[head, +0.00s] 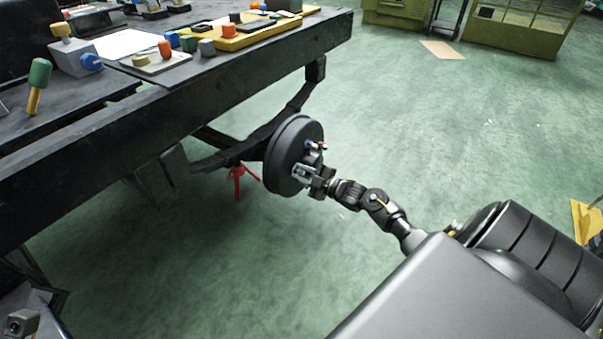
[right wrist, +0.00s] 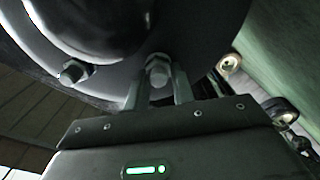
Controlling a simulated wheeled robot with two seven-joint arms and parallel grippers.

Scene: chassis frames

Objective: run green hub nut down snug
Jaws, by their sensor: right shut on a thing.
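A black round hub drum (head: 291,152) hangs on an axle below the bench edge. My right gripper (head: 308,174) reaches its outer face from the right. In the right wrist view, the fingers (right wrist: 157,92) are shut on a hub nut (right wrist: 157,72) at the drum's face (right wrist: 118,72). The nut looks grey there, so its green colour cannot be made out. Its thread and seating are hidden. Another nut on a stud (right wrist: 75,71) stands to the left, and a round-ended stud (right wrist: 228,64) to the right.
The dark bench (head: 180,100) overhangs at the left, with coloured blocks and a green-headed mallet (head: 38,82) on top. A red stand (head: 239,180) is under the axle. Green floor (head: 430,140) is clear to the right of the drum.

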